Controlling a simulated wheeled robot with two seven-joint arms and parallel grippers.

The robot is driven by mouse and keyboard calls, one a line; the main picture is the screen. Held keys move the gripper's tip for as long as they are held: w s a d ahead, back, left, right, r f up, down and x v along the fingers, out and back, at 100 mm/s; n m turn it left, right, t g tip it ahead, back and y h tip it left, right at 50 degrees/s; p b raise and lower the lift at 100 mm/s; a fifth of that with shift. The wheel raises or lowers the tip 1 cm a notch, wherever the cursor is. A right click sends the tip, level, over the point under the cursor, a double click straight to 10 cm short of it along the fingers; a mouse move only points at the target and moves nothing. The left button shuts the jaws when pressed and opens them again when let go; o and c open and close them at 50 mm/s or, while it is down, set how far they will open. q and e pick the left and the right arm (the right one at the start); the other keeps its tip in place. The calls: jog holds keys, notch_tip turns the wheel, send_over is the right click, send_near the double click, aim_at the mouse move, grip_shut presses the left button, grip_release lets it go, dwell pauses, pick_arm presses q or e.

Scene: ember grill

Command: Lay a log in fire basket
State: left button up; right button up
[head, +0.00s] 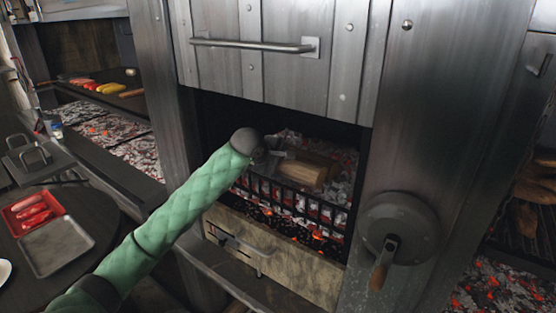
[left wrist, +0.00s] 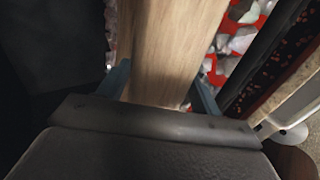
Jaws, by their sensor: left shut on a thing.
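A pale wooden log (head: 303,172) is inside the opening of the steel grill, over the glowing coals of the fire basket (head: 290,199). My left arm reaches in from the left, and my left gripper (head: 275,158) is shut on the log's near end. In the left wrist view the log (left wrist: 168,50) runs away from me between the two fingers (left wrist: 160,88), with coals and red embers beside it. I cannot tell whether the log touches the coals. My right gripper is not in view.
A steel door with a bar handle (head: 252,45) is above the opening. A drawer front (head: 268,255) is below it. A round crank wheel (head: 398,222) sticks out on the right. A table with a red tray (head: 34,212) and a metal tray (head: 56,246) stands at left.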

pick_arm(q)
jog(key=shift+w+d+f, duration=0.1)
jog(key=shift+w+d, duration=0.05)
jog(key=shift+w, duration=0.05)
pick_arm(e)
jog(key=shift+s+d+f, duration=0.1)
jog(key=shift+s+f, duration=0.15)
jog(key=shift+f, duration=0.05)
pick_arm(q)
jog(key=o, duration=1.6)
jog(key=shift+o, duration=0.3)
jog(key=shift+d+f, duration=0.1)
jog(key=shift+f, duration=0.15)
jog(key=shift+s+f, duration=0.1)
jog(key=shift+f, duration=0.1)
jog(key=shift+s+r, duration=0.1)
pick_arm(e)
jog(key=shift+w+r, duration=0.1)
